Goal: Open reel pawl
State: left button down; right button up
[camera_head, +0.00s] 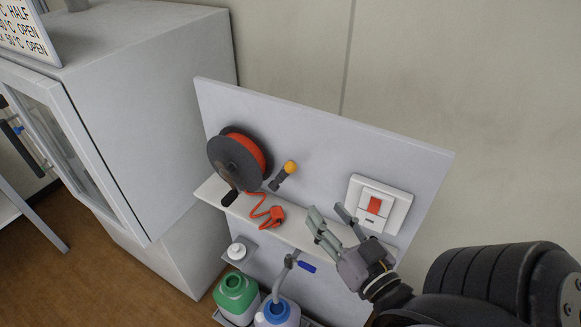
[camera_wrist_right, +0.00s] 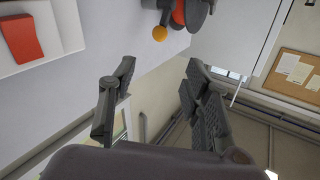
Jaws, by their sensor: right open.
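The reel (camera_head: 240,161), dark grey flanges with an orange-red winding, is mounted on the upright light-grey panel in the head view. The pawl (camera_head: 283,175), a short dark lever with an orange ball knob, sits just right of the reel, tilted up to the right. My right gripper (camera_head: 326,212) is open and empty, to the lower right of the pawl and apart from it. In the right wrist view the knob (camera_wrist_right: 160,33) and part of the reel (camera_wrist_right: 178,14) show at the top, beyond the open fingers (camera_wrist_right: 160,75). My left gripper is not in view.
A red rocker switch (camera_head: 374,205) in a white plate is right of my gripper. A narrow shelf (camera_head: 222,193) holds an orange plug and cord (camera_head: 268,215). A grey cabinet (camera_head: 150,120) is at left.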

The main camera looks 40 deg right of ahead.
aim_at(293, 171)
jog(key=w+d+p, duration=0.1)
jog(key=w, duration=0.4)
jog(key=w+d+p, duration=0.1)
jog(key=w, duration=0.5)
jog(key=w+d+p, duration=0.1)
jog(key=w, duration=0.4)
jog(key=shift+w, duration=0.2)
jog(key=shift+c, duration=0.5)
grip_shut()
